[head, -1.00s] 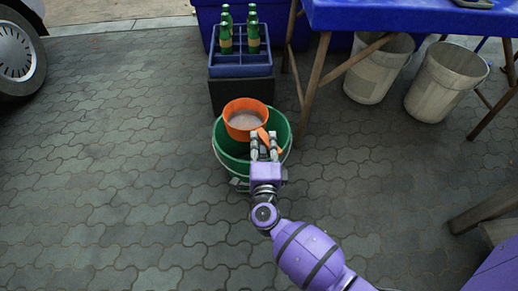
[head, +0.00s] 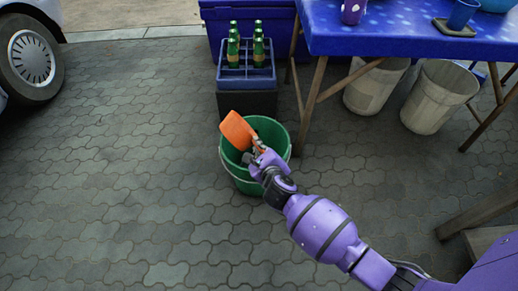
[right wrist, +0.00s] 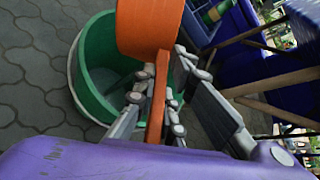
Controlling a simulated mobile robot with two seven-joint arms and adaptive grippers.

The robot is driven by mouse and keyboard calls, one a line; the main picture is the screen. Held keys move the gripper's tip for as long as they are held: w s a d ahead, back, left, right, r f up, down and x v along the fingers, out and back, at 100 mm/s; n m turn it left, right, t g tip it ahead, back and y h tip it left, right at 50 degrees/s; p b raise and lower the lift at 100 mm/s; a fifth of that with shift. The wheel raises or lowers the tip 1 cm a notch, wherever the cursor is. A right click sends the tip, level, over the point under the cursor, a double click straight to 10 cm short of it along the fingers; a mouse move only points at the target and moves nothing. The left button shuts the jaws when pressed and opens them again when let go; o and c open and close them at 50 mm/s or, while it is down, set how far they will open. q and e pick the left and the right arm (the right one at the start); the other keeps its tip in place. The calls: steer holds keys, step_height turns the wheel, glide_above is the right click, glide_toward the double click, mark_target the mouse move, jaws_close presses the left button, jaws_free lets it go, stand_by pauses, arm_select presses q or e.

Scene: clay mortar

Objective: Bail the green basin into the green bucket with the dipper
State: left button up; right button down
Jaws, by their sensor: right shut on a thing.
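The orange dipper (head: 236,130) is tipped steeply on its side over the green bucket (head: 240,181), with its cup toward the bucket's left rim. My right gripper (head: 256,153) is shut on the dipper's handle above the bucket. In the right wrist view, the handle (right wrist: 157,105) runs between the fingers (right wrist: 158,85). The bucket (right wrist: 93,55) lies behind the dipper there, with a pale greyish surface inside. The inside of the dipper's cup is hidden. A teal vessel (head: 497,5), perhaps the basin, is cut off at the top right. My left gripper is out of view.
A blue crate of green bottles (head: 246,76) stands on a dark box behind the bucket. A blue table (head: 400,35) with a purple cup (head: 353,11) and a blue cup (head: 462,14) is right, pale bins (head: 440,97) beneath. Paving left of the bucket is clear.

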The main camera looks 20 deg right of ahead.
arm_select(q)
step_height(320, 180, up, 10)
steer(key=p, duration=0.9)
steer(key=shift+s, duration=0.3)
arm_select(e)
steer(key=d+m+y, duration=0.1)
steer(key=d+m+g+y, duration=0.1)
steer(key=w+d+r+m+y, duration=0.1)
steer(key=d, duration=0.1)
steer(key=shift+r, duration=0.1)
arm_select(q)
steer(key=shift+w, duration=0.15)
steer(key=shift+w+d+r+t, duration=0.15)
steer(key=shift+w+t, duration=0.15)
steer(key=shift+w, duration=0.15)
arm_select(e)
steer(key=shift+a, duration=0.1)
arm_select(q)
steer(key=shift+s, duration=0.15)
